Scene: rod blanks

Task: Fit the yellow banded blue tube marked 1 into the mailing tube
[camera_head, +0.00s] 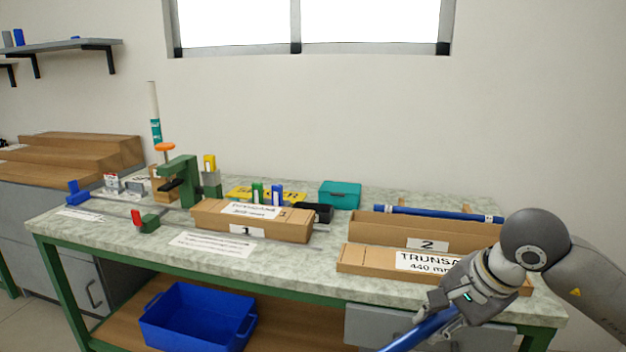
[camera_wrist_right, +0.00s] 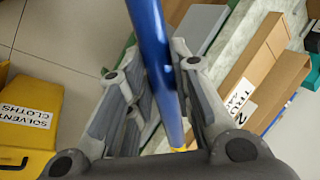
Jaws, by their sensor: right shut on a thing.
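My right gripper (camera_head: 452,312) is shut on a blue tube (camera_head: 418,330), in front of the bench's right front edge. In the right wrist view the blue tube (camera_wrist_right: 158,62) runs between the fingers of my right gripper (camera_wrist_right: 158,95), with a yellow band (camera_wrist_right: 180,149) near its lower end. No number mark shows on it. A pale upright tube (camera_head: 153,98) with a teal label stands at the back left of the bench; I cannot tell whether it is the mailing tube. My left gripper is out of view.
Cardboard trays marked 1 (camera_head: 275,232) and 2 (camera_head: 380,231) stand on the bench (camera_head: 320,270). A green fixture (camera_head: 182,180) stands left. A blue bin (camera_head: 195,318) is below; a yellow solvent cloths container (camera_wrist_right: 25,125) is near the right wrist.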

